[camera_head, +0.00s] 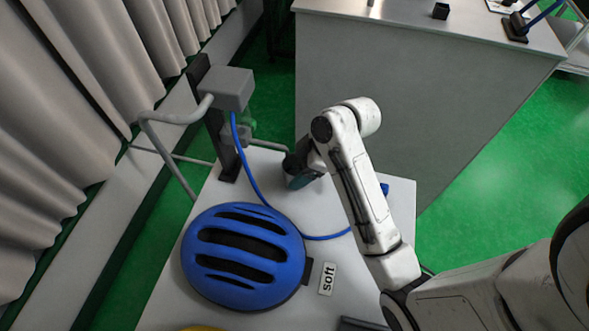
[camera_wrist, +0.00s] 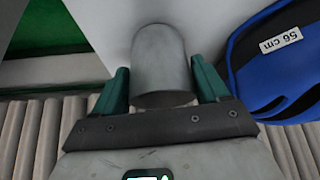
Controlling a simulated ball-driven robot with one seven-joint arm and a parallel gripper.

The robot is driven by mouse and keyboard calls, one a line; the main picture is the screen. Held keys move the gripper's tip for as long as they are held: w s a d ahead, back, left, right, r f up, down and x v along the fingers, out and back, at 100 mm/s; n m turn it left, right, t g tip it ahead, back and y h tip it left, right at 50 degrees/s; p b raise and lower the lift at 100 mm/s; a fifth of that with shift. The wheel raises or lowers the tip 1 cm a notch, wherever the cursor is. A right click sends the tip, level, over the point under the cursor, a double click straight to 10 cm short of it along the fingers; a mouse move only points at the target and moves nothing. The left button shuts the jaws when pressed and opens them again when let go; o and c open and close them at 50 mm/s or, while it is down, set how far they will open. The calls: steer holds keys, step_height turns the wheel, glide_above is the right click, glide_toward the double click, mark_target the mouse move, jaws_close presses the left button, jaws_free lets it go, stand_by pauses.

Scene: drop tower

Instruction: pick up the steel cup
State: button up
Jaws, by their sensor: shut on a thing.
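The steel cup (camera_wrist: 160,58) is a plain grey cylinder in the middle of the wrist view. My gripper (camera_wrist: 160,75) has its two green fingers on either side of it and is shut on it. In the head view my gripper (camera_head: 303,178) is low over the far part of the white table (camera_head: 345,270), just right of the grey post.
A blue helmet (camera_head: 245,292) with black slots lies at the near left; it also shows in the wrist view (camera_wrist: 255,85). A "soft" label (camera_head: 327,279) lies beside it. A grey box on a post (camera_head: 228,88) with a blue cable stands left of my gripper.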

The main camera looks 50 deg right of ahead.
steer(key=s+d, duration=0.2)
steer(key=shift+s+f+b, duration=0.1)
steer(key=shift+s+b, duration=0.2)
steer(key=shift+s, duration=0.1)
step_height(320, 180, up, 14)
steer(key=p, duration=0.8)
steer(key=shift+w+a+p, duration=0.15)
steer(key=shift+a+p, duration=0.05)
steer(key=shift+p, duration=0.2)
